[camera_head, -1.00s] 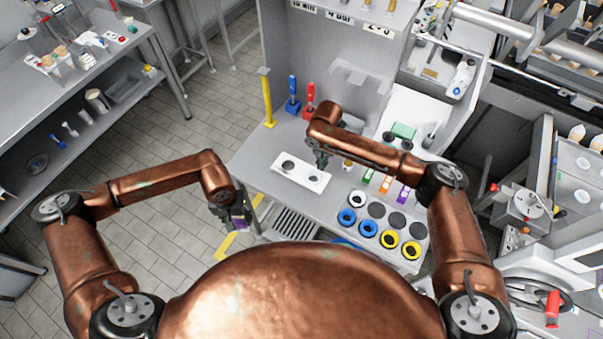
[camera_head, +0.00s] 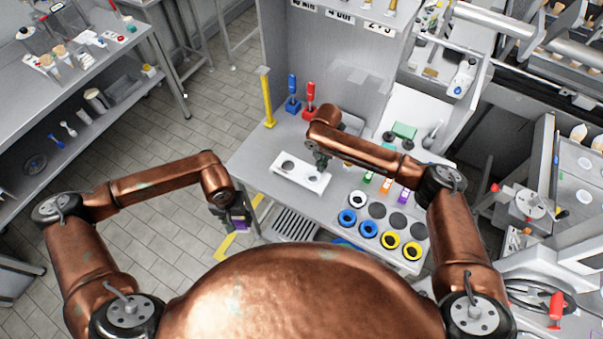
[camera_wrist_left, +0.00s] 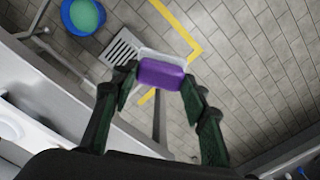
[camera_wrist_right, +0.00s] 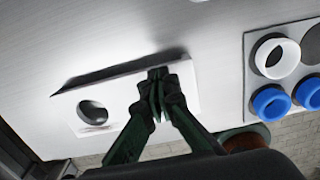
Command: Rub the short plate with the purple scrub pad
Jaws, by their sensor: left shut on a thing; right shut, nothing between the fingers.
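The purple scrub pad (camera_wrist_left: 160,73), with a pale translucent layer on one side, is in my left gripper (camera_head: 236,222), which is shut on it. The gripper holds it off the front left edge of the worktop, above the floor and apart from the plate. The short white plate (camera_head: 287,176) lies on the worktop and has two dark round holes. My right gripper (camera_head: 319,166) is shut and empty at the plate's right part. In the right wrist view its tips (camera_wrist_right: 158,80) overlap the plate (camera_wrist_right: 124,96) and hide the second hole. A faint brownish smear shows below the visible hole.
A rack (camera_head: 366,211) of blue, yellow, white and dark rings stands right of the plate. Blue and red-handled tools (camera_head: 310,96) and a yellow post (camera_head: 268,98) stand behind. A blue bucket (camera_wrist_left: 83,16) and floor grate lie below the left gripper.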

